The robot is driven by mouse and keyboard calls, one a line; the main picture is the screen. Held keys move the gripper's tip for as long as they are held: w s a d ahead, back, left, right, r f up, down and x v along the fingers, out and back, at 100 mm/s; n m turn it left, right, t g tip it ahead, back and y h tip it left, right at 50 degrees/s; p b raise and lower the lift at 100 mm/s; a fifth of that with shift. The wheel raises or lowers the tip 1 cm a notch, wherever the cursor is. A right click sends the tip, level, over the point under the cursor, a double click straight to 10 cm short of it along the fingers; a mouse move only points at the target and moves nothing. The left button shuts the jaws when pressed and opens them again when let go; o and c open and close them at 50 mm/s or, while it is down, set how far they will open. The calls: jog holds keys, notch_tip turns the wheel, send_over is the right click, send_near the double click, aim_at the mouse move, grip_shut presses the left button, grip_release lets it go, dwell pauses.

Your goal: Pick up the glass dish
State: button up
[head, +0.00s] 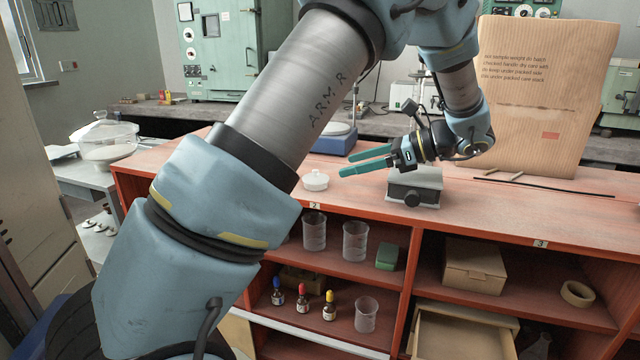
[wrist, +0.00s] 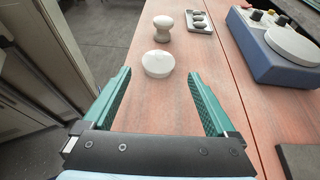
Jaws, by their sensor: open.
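The open fingers also show in the wrist view (wrist: 159,78).
A white mushroom-shaped object (wrist: 164,28) and a small tray with metal pieces (wrist: 201,22) stand beyond the dish. A blue device with a white round plate (wrist: 290,42) is to the right. A grey box (head: 414,187) sits below my gripper. The bench's left edge is close.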

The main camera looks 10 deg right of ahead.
jog(key=p+x, duration=0.1)
jog(key=x, duration=0.8)
jog(key=shift+w+a, duration=0.1)
jog(key=shift+a, duration=0.3)
jog(key=shift+c, duration=0.3)
jog(key=c, duration=1.4)
